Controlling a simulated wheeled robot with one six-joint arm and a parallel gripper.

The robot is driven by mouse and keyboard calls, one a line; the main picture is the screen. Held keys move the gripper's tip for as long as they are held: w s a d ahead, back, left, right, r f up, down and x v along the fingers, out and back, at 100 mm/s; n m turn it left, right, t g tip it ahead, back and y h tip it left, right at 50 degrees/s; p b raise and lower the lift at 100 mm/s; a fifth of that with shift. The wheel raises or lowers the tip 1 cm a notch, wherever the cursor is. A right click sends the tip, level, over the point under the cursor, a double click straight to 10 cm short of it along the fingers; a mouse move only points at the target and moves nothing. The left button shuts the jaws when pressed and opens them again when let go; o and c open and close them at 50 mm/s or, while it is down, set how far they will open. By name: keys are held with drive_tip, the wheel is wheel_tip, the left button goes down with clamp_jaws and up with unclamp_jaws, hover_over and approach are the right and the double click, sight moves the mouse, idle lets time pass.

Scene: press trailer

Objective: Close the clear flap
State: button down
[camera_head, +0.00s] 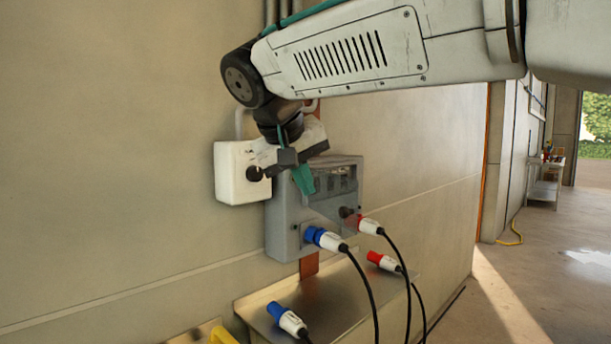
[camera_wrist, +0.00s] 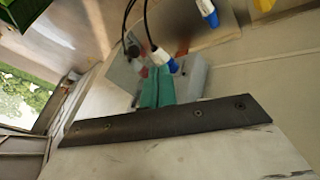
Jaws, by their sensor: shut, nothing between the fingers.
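A grey electrical box (camera_head: 283,225) is fixed to the wall, with a row of switches in a window (camera_head: 340,180) at its upper front. A faint see-through panel (camera_head: 327,207) shows below the window and seems to be the clear flap, standing out from the front. Its exact angle is hard to tell. In the wrist view, a pale thin panel (camera_wrist: 124,76) left of my fingers may be the same flap. My gripper (camera_head: 304,180), with teal fingers, is shut and empty in front of the box's upper part. The fingers also show in the wrist view (camera_wrist: 157,90). Contact with the flap cannot be told.
A blue plug (camera_head: 325,238) and a red plug (camera_head: 368,225) sit in the box's lower front with hanging black cables. Another blue plug (camera_head: 287,320) and red plug (camera_head: 384,262) lie on a metal shelf (camera_head: 325,298) below. Open floor lies to the right.

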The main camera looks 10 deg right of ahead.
drive_tip(key=w+d+f, duration=0.4)
drive_tip(key=d+f, duration=0.1)
drive_tip(key=d, duration=0.1)
drive_tip(key=shift+f, duration=0.1)
idle(0.4)
